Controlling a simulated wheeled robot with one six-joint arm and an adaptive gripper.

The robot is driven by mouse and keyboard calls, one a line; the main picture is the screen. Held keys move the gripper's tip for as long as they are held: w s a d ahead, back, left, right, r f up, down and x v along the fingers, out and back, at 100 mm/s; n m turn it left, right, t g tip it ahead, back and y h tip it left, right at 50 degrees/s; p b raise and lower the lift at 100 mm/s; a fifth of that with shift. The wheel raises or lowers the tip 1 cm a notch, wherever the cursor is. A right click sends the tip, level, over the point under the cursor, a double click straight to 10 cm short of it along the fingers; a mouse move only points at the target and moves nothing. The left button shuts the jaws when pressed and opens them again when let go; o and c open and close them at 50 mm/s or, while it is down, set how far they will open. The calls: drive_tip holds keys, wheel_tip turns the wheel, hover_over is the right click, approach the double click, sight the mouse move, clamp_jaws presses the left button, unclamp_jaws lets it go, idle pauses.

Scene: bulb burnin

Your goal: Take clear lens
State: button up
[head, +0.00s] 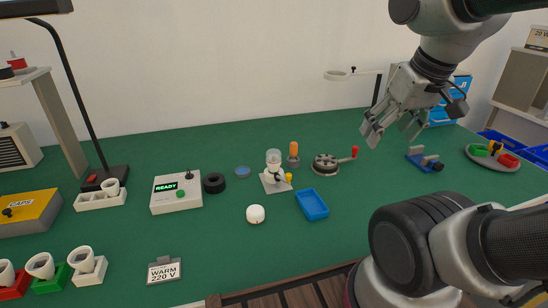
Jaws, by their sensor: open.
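No piece is plainly marked as the clear lens, and I cannot tell for sure which one it is. A pale, see-through cup (274,156) sits upright on a small white stand (268,184) near the middle of the green bench. A small white rounded piece (255,214) lies on the bench in front of it. A flat blue disc (242,171) lies to the left of the stand. My gripper (394,132) is open and empty, raised above the bench on the right, apart from all of these.
A blue tray (312,204) lies right of the stand. A round fixture with a red-knobbed crank (326,164) is behind it. A READY box (176,192) and black ring (214,183) stand left. A grey plate (492,160) holds coloured pieces at far right. The front middle is clear.

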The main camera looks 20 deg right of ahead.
drive_tip(key=n+g, duration=0.4)
drive_tip(key=n, duration=1)
hover_over(272, 152)
drive_tip(key=d, duration=0.1)
drive_tip(key=f, duration=1.3)
drive_tip(key=shift+s+d+f, duration=0.1)
drive_tip(key=shift+s, duration=0.1)
drive_tip(key=shift+w+r+n, duration=0.15)
drive_tip(key=shift+r+n, duration=0.05)
drive_tip(key=shift+n, duration=0.4)
drive_tip(key=shift+f+n, duration=0.25)
drive_tip(key=shift+n, duration=0.35)
drive_tip(key=f, duration=0.5)
drive_tip(key=a+f, duration=0.1)
drive_tip(key=f, duration=0.1)
drive_tip(key=shift+w+f, duration=0.1)
drive_tip(key=shift+f, duration=0.1)
drive_tip(key=shift+c, duration=0.3)
